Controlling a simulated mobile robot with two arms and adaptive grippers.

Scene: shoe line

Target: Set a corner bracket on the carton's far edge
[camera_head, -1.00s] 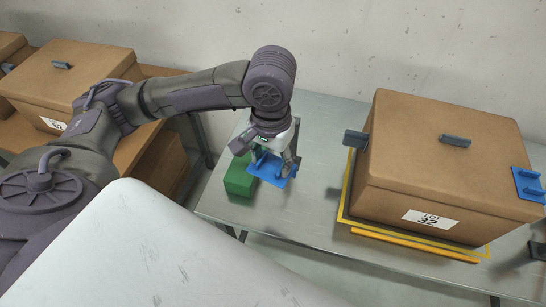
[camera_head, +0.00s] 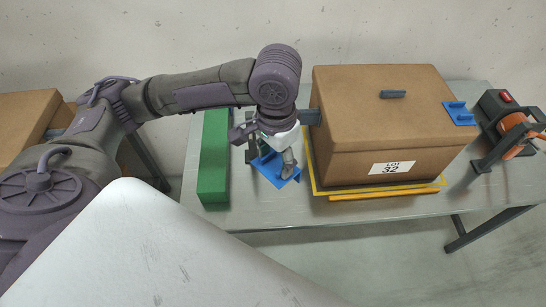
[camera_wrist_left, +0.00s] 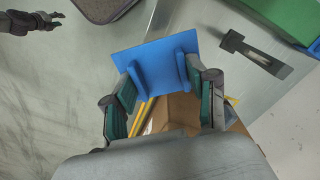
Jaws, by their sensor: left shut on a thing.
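My left gripper (camera_head: 280,168) is shut on a blue corner bracket (camera_head: 265,172), held over the table left of the carton. The bracket's flat plate and two ribs show between the fingers in the left wrist view (camera_wrist_left: 155,55). The brown carton (camera_head: 345,163) stands closed, with a white "LOT 32" label on its front. Another blue bracket (camera_head: 460,113) sits on its right edge. Grey pieces show on its lid and left edge. A dark gripper, seemingly my right one (camera_wrist_left: 52,20), shows small in the left wrist view; its jaws are unclear.
A long green block (camera_head: 213,165) lies left of my left gripper. Yellow strips (camera_head: 385,195) edge the carton's front. A black and orange device (camera_head: 510,130) stands on the right. The grey table (camera_head: 300,210) has a clear strip along the front.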

